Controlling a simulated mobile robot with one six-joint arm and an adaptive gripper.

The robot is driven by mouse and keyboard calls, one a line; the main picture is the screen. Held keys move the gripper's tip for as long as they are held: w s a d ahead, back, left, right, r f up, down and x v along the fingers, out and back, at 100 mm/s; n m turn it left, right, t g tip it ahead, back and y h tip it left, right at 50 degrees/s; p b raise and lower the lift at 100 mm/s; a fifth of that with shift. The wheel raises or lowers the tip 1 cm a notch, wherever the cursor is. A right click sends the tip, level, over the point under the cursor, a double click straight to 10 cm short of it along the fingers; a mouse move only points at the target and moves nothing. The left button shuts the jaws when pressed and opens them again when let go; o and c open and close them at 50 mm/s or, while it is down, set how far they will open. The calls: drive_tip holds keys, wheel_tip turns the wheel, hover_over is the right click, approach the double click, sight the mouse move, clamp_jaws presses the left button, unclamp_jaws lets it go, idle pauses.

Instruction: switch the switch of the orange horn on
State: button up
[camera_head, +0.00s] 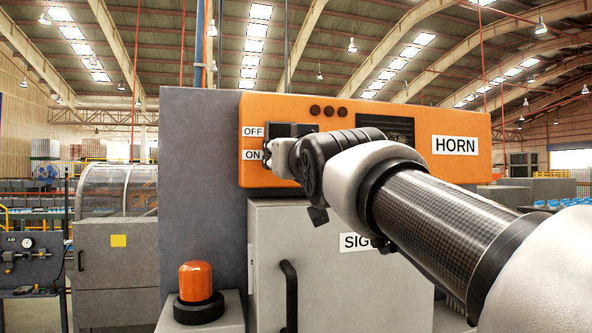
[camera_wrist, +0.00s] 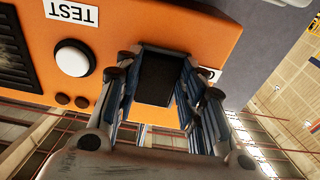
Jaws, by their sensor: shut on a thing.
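The orange horn box (camera_head: 360,108) is mounted on a grey panel and carries a HORN label. Its switch (camera_head: 291,130) is a dark block at the box's left part, beside an OFF label (camera_head: 254,132) above and an ON label (camera_head: 253,155) below. My gripper (camera_head: 269,157) is at the switch, level with the ON label, and covers its lower part. In the wrist view, my gripper's fingers (camera_wrist: 163,62) stand on both sides of the dark switch block (camera_wrist: 158,78), shut on it. The exact lever position is hidden.
A grey cabinet (camera_head: 330,225) with a black handle (camera_head: 289,295) stands below the horn box. An orange beacon (camera_head: 197,282) is at lower left. A white button (camera_wrist: 72,58) and a TEST label (camera_wrist: 72,12) are near the fingers.

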idle(0.3)
drive_tip(key=o, duration=1)
drive_tip(key=shift+o, duration=0.2)
drive_tip(key=v, duration=1.2)
drive_tip(key=shift+f, duration=0.2)
